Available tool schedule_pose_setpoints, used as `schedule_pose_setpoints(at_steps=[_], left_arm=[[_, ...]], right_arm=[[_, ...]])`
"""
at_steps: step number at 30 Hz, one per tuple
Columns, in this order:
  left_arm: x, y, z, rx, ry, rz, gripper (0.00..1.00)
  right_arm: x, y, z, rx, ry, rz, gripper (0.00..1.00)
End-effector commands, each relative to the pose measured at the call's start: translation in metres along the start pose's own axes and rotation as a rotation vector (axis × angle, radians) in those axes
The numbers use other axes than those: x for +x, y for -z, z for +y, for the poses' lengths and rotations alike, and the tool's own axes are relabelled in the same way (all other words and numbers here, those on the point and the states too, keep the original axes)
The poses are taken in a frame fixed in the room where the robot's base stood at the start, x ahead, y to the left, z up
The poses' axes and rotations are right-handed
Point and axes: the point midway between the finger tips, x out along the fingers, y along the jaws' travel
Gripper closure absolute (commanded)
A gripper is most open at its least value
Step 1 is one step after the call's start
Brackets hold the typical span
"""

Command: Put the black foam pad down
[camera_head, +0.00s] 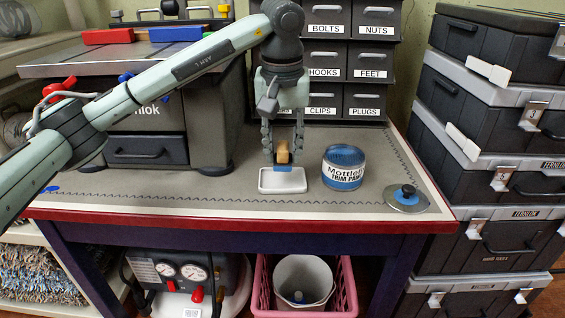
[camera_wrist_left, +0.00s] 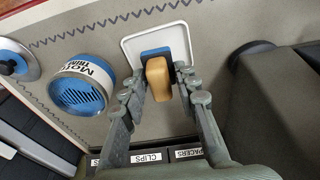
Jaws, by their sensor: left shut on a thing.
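My left gripper (camera_head: 283,148) points down over the workbench and is shut on a tan block (camera_head: 283,157). The block also shows between the fingers in the left wrist view (camera_wrist_left: 158,80). A blue piece (camera_head: 284,168) lies directly under the block; I cannot tell whether the two are one object. Below them is a shallow white tray (camera_head: 282,188), also in the left wrist view (camera_wrist_left: 128,45). The blue piece appears at or just above the tray floor; contact is unclear. I make out no separate black foam pad. My right gripper is not in view.
A blue-and-white paint can (camera_head: 343,168) stands right of the tray. A grey disc with a blue ring and black knob (camera_head: 406,199) lies near the bench's right corner. Labelled drawers (camera_head: 343,60) stand behind, a dark machine (camera_head: 150,120) left. Bare bench (camera_head: 240,192) lies left of the tray.

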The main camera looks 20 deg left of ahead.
Motion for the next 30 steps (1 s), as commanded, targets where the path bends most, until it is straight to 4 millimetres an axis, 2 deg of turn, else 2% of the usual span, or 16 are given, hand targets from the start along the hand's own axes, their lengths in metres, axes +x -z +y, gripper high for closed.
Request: schedule_pose_setpoints(at_steps=[8,20,21,26,30], left_arm=[[0.036,-0.006,-0.001,0.0,0.001,-0.002,0.93],[0.04,-0.006,-0.001,0.0,0.001,0.0,0.93],[0.039,-0.006,-0.001,0.0,0.001,0.0,0.68],[0.039,-0.006,-0.001,0.0,0.001,0.0,0.49],[0.039,-0.006,-0.001,0.0,0.0,0.0,0.49]], right_arm=[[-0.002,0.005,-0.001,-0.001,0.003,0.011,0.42],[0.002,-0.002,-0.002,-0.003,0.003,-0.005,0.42],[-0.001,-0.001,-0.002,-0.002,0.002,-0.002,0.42],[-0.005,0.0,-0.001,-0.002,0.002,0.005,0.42],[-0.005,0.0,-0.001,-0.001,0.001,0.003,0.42]])
